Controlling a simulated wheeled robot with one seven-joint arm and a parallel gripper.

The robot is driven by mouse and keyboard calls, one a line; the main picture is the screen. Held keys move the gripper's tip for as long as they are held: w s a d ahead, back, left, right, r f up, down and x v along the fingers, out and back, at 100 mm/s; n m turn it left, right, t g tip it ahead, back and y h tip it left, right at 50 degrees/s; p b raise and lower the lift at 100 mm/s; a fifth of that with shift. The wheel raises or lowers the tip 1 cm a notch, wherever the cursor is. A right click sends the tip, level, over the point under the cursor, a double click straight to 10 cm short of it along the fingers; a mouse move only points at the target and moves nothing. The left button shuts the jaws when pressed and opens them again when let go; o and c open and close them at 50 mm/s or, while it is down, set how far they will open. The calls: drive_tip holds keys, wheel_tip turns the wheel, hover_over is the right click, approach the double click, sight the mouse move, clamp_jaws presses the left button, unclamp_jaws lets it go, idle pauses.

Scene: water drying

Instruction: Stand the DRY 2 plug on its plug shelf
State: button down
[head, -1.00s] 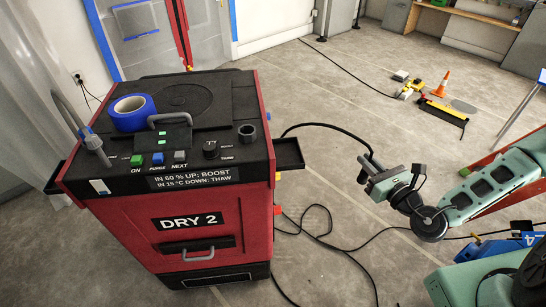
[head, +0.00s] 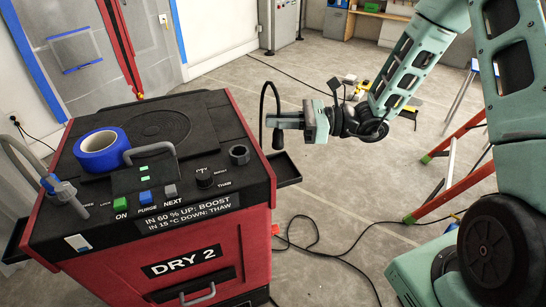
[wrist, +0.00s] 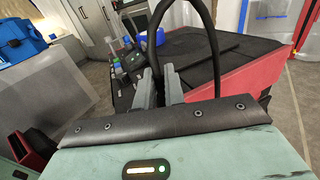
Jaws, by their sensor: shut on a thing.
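The DRY 2 machine (head: 180,240) is a red cabinet with a black top at the left of the head view. Its plug shelf, a small black tray (head: 287,174), juts from its right side. My gripper (head: 274,121) points left, just above the shelf and beside the machine's top right corner. It is shut on the black plug (head: 278,138), which shows below the fingers. The plug's black cable (head: 265,88) arches up and over. In the wrist view the fingers (wrist: 161,88) close around the plug, mostly hidden, with the cable arching above.
Blue tape (head: 101,150), a handle and buttons are on the machine's top. A grey hose (head: 22,150) rises at its left. Cables (head: 315,240) lie on the floor to the right. An orange ladder (head: 450,170) stands farther right. Floor between is mostly clear.

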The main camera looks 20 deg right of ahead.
sight(278, 148)
drive_tip(key=f, duration=0.7)
drive_tip(key=shift+s+a+f, duration=0.1)
drive_tip(key=shift+s+f, duration=0.15)
drive_tip(key=shift+f, duration=0.1)
drive_tip(key=c, duration=1.5)
unclamp_jaws()
